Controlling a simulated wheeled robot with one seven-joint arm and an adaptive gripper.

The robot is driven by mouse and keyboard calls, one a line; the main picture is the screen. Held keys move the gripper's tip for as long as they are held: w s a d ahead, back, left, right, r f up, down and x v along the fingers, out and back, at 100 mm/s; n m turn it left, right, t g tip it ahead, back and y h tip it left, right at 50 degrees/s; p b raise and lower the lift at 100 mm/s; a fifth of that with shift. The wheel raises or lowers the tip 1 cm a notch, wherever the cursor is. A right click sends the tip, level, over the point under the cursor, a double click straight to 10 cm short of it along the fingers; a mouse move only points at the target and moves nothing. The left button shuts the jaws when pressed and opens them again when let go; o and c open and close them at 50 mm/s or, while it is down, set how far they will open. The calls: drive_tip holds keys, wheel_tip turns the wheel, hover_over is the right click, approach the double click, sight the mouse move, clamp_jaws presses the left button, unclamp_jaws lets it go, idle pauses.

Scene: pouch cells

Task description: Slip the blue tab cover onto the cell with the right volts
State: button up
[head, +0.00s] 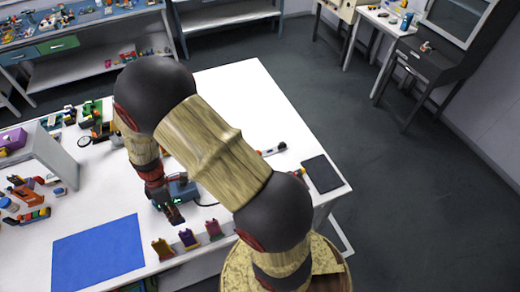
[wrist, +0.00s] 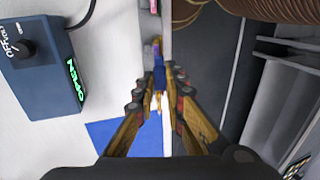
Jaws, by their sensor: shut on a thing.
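My gripper (wrist: 159,82) points down over the front edge of the white table. Its fingers are shut on a small blue piece, which looks like the blue tab cover (wrist: 159,76). In the head view I cannot pick the cover out. The meter (wrist: 45,75) has a knob and a green display that seems to read OPEN.
A blue mat (head: 98,254) lies left of the stands. A dark flat pad (head: 322,174) lies at the table's right end. Coloured toys and parts (head: 25,205) fill the left side. The table's far right (head: 245,95) is bare.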

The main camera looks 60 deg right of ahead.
drive_tip(key=shift+f+b, duration=0.55)
drive_tip(key=shift+f, duration=0.65)
drive_tip(key=shift+b+x, duration=0.85)
drive_tip(key=shift+x, duration=0.25)
drive_tip(key=shift+b+x, duration=0.6)
drive_tip(key=shift+x, duration=0.3)
drive_tip(key=o, duration=0.9)
drive_tip(key=shift+c, duration=0.2)
drive_tip(key=shift+o, duration=0.4)
